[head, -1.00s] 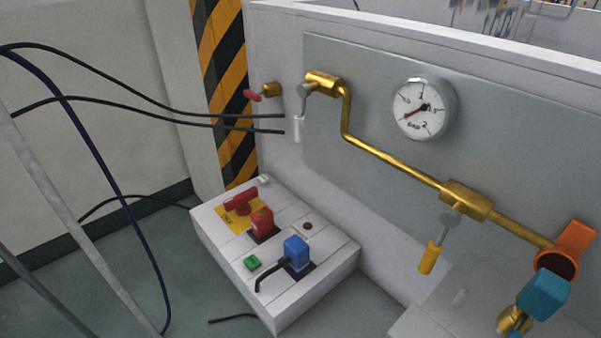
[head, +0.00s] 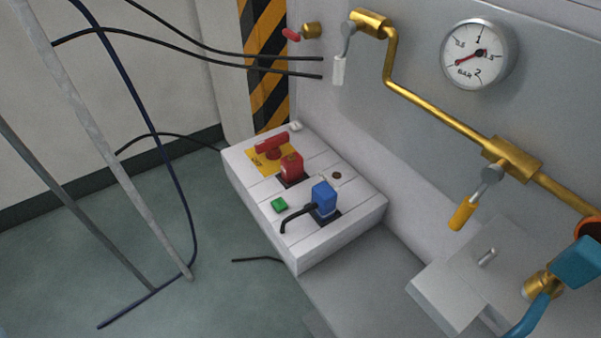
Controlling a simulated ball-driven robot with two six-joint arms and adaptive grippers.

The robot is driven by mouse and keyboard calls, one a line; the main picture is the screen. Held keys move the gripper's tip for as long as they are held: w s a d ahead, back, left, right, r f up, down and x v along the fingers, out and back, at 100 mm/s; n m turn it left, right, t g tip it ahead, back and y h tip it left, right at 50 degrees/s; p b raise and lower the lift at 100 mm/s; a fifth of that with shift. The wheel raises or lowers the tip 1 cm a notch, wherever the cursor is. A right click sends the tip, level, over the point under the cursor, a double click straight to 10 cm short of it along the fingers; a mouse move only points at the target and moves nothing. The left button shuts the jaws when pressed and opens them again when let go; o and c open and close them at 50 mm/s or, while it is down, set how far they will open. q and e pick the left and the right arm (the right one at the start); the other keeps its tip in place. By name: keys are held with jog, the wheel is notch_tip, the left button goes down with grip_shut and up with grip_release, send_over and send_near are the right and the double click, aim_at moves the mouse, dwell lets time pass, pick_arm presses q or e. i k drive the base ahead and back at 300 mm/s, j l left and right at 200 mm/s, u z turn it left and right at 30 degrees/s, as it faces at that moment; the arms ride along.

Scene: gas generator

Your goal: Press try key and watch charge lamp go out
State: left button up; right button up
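Neither of my grippers is in the head view. A white control box (head: 258,222) stands low against the grey machine wall. I cannot tell which part is the try key or the charge lamp.
A brass pipe (head: 435,107) with valve handles and a round gauge (head: 477,54) run along the wall. A white bracket (head: 452,293) juts out at lower right, near a teal fitting (head: 577,262).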

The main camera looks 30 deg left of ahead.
aim_at(279, 205)
jog(key=u, duration=1.1)
